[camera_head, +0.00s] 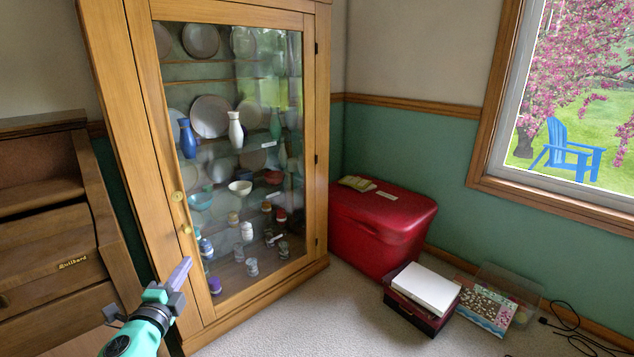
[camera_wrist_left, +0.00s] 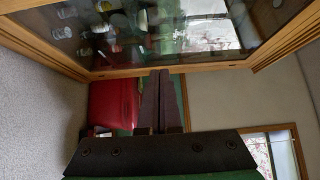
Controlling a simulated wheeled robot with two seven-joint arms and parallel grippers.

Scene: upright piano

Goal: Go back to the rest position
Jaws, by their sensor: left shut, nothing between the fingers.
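My left gripper (camera_head: 178,275) is in the lower left of the head view, in front of the glass-door cabinet. Its fingers are together with nothing between them. In the left wrist view the two fingers of the left gripper (camera_wrist_left: 160,100) lie side by side, pointing toward the cabinet. My right gripper is not in view. The tall wooden cabinet (camera_head: 322,150) stands with its glass door closed; plates, vases and cups show inside. It also shows in the left wrist view (camera_wrist_left: 200,67), turned on its side.
A brown upright piano (camera_head: 50,240) stands at the far left. A red storage bin (camera_head: 375,235) sits right of the cabinet. The carpet at front centre is clear.

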